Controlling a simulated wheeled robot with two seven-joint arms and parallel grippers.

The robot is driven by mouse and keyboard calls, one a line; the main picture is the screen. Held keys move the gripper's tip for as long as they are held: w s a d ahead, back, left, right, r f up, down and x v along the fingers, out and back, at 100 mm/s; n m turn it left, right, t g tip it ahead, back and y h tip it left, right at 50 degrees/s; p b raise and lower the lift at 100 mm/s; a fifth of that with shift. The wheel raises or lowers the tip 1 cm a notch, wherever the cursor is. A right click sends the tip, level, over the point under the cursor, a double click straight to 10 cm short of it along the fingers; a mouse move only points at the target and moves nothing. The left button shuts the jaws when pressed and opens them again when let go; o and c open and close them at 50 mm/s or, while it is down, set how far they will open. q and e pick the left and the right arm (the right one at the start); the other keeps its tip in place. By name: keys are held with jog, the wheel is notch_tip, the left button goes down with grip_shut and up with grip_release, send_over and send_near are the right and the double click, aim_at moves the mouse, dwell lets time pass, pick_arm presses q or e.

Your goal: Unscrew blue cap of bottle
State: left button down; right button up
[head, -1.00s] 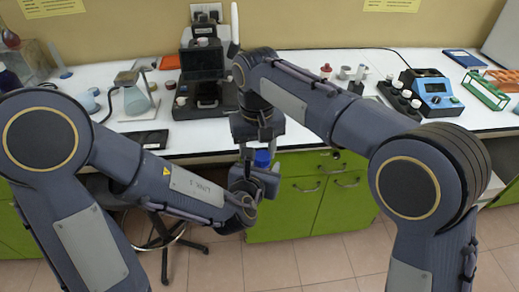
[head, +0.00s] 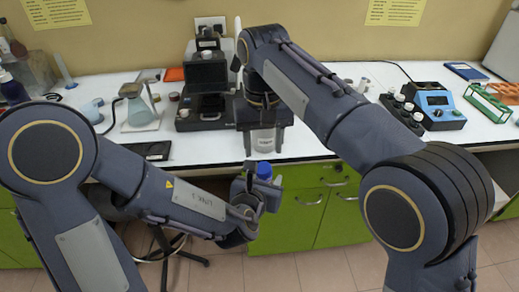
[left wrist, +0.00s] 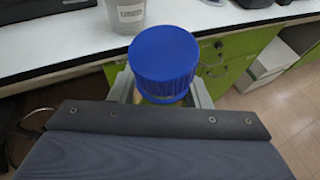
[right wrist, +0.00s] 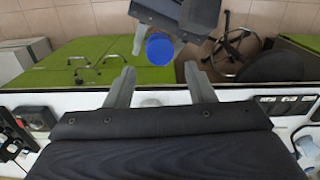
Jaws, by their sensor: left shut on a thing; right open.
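The bottle's blue cap (head: 264,170) sits on top of the bottle, which my left gripper (head: 258,187) holds upright in front of the table's front edge. In the left wrist view the blue cap (left wrist: 163,58) is large and hides most of the bottle (left wrist: 160,98) below it; the jaws grip both sides. My right gripper (head: 263,130) is open and empty, above and behind the cap, at the table edge. In the right wrist view its fingers (right wrist: 160,90) are spread, and the cap (right wrist: 160,49) lies beyond them, apart from both.
A beaker labelled USED (left wrist: 126,12) stands near the table's front edge, behind the bottle. A microscope (head: 205,85), a flask (head: 139,108) and a blue device (head: 433,104) stand on the white table (head: 330,120). Green cabinets (head: 305,205) are below.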

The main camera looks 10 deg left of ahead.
aim_at(265, 167)
jog(key=shift+s+d+r+m, duration=0.1)
jog(key=shift+d+r+m, duration=0.15)
jog(key=shift+r, duration=0.4)
jog(key=shift+f, duration=3.85)
jog(key=c, duration=0.9)
jog(key=shift+r, duration=0.15)
jog(key=shift+c, duration=0.2)
jog(key=shift+r, duration=1)
